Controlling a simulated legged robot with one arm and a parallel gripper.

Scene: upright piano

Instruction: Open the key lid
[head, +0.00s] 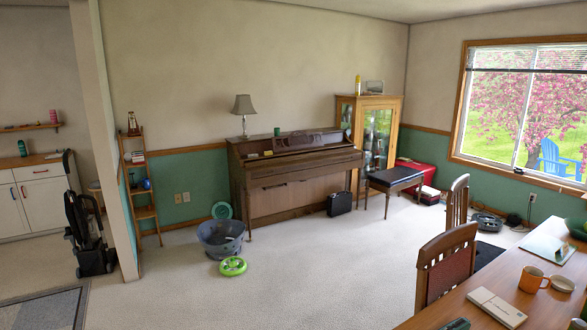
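The brown upright piano (290,195) stands against the far wall in the middle of the head view, well away from me. Its key lid (305,162) shows as a wooden band across the front, below the dark upper panel. No keys are visible, so the lid looks shut, though it is small at this distance. My gripper is not in view.
A grey-blue tub (221,239) and a green ring-shaped object (233,266) lie on the carpet before the piano's left end. A dark stool (391,180) and a black case (339,203) are at its right. A table (480,310) and chairs (446,260) fill the right foreground. The central carpet is clear.

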